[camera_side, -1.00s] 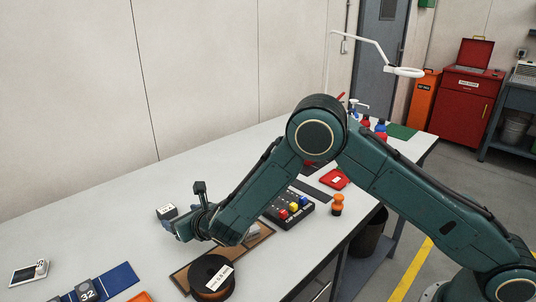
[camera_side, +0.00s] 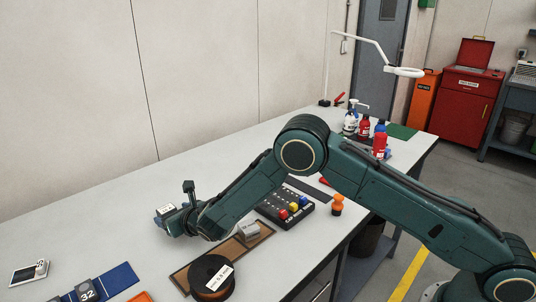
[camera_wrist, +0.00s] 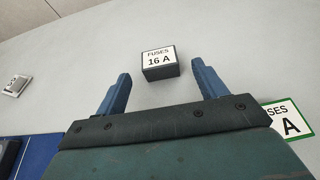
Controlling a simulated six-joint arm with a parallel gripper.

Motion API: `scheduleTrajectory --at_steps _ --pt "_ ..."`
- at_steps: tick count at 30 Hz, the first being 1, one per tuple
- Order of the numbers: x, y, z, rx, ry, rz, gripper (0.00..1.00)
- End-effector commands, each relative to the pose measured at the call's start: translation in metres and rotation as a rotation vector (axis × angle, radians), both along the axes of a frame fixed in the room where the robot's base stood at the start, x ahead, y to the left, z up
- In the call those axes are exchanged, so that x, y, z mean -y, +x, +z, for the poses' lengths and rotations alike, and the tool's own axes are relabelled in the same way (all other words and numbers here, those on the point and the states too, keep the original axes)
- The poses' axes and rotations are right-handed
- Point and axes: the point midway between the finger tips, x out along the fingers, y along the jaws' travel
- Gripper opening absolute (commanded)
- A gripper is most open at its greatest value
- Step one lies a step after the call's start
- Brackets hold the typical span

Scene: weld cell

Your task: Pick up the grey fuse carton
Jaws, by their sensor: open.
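The grey fuse carton (camera_wrist: 160,64) is a small dark grey box with a white "FUSES 16 A" label on top. It stands on the pale bench, seen between and slightly beyond my fingertips in the wrist view. My gripper (camera_wrist: 161,71) is open, with one blue finger on each side of the carton in the picture and nothing held. In the side view the carton (camera_side: 165,209) shows only partly, right beside my gripper (camera_side: 170,224), which covers some of it. I cannot tell whether they touch.
A green-bordered fuse label (camera_wrist: 292,118) lies close to the right of my gripper. A blue mat (camera_side: 112,282), a spool (camera_side: 211,275), a brown board (camera_side: 245,247) and a button box (camera_side: 285,208) are nearby. The bench toward the wall is clear.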

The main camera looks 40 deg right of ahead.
Motion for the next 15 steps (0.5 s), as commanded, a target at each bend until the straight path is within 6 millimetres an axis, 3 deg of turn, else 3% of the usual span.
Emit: scheduleTrajectory --at_steps 15 --pt "-0.001 0.037 -0.016 0.001 0.001 0.000 0.71"
